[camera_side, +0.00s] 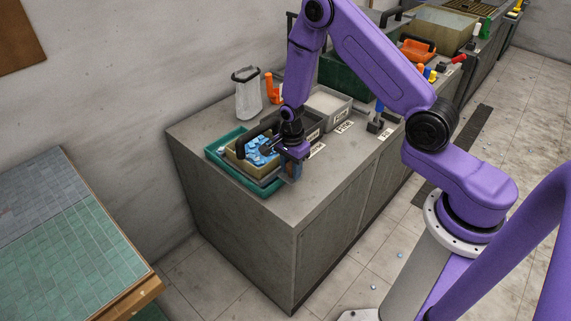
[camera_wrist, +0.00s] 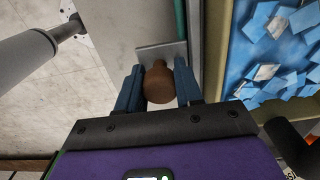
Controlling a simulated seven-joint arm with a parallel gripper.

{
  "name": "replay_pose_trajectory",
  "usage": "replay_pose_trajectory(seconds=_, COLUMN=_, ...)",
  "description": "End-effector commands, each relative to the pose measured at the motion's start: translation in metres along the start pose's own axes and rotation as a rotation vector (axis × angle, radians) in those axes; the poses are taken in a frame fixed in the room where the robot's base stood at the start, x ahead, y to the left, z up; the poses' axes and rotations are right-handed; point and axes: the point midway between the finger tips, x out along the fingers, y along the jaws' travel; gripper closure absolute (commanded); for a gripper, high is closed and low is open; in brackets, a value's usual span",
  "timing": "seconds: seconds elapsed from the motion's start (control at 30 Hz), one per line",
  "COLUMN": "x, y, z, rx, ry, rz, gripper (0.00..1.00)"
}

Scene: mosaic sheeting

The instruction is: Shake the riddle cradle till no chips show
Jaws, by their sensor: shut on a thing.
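The riddle cradle (camera_side: 240,164) is a tan-walled box in a green tray on the grey bench. Many blue chips (camera_side: 256,150) show inside it, loose and overlapping. In the wrist view the cradle's rim (camera_wrist: 222,45) runs down the right side, with the chips (camera_wrist: 285,45) beyond it. My gripper (camera_side: 291,172) is at the cradle's near right side. In the wrist view my gripper (camera_wrist: 159,88) has its blue fingers on both sides of a rounded brown handle (camera_wrist: 160,80) and is shut on it. Part of the cradle is hidden behind my wrist.
The green tray (camera_side: 214,153) surrounds the cradle near the bench's left end. The bench's front right is clear.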

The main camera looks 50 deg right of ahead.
Motion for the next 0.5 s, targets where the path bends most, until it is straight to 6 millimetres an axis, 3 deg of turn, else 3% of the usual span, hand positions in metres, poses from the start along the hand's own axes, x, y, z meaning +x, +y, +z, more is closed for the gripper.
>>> replay_pose_trajectory(seconds=0.2, x=0.0002, y=0.0015, z=0.0005, rx=-0.001, ry=0.000, rz=0.002, gripper=1.00)
replay_pose_trajectory(seconds=0.23, x=0.0002, y=0.0014, z=0.0005, rx=-0.001, ry=0.000, rz=0.002, gripper=0.61)
replay_pose_trajectory(seconds=0.3, x=0.0002, y=0.0013, z=0.0004, rx=-0.001, ry=0.000, rz=0.001, gripper=0.39)
replay_pose_trajectory(seconds=0.33, x=0.0002, y=0.0013, z=0.0004, rx=-0.001, ry=0.000, rz=0.001, gripper=0.35)
replay_pose_trajectory(seconds=0.5, x=0.0001, y=0.0009, z=0.0003, rx=0.000, ry=0.000, rz=0.000, gripper=0.35)
